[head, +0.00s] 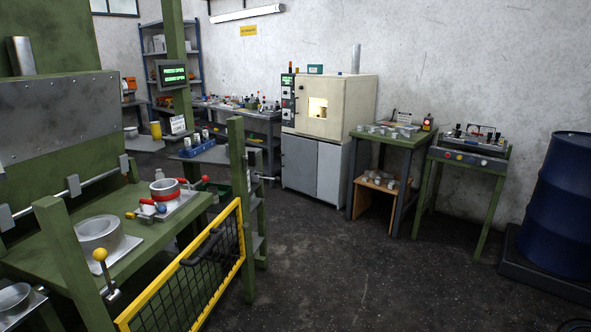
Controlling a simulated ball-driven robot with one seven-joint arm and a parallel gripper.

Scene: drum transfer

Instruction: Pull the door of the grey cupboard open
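A grey cupboard (299,164) stands against the back wall, directly under a cream oven (350,104). Its front has two upright panels, a darker left one and a lighter right one (329,173), with a narrow seam between them. Both panels look flush and closed. Any handle is too small to make out. My gripper is not in view.
A green press table (130,262) and a yellow-framed mesh gate (190,288) stand at the near left. Green-topped tables (395,138) and a blue drum (560,205) are at the right. Dark floor (330,265) before the cupboard is clear.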

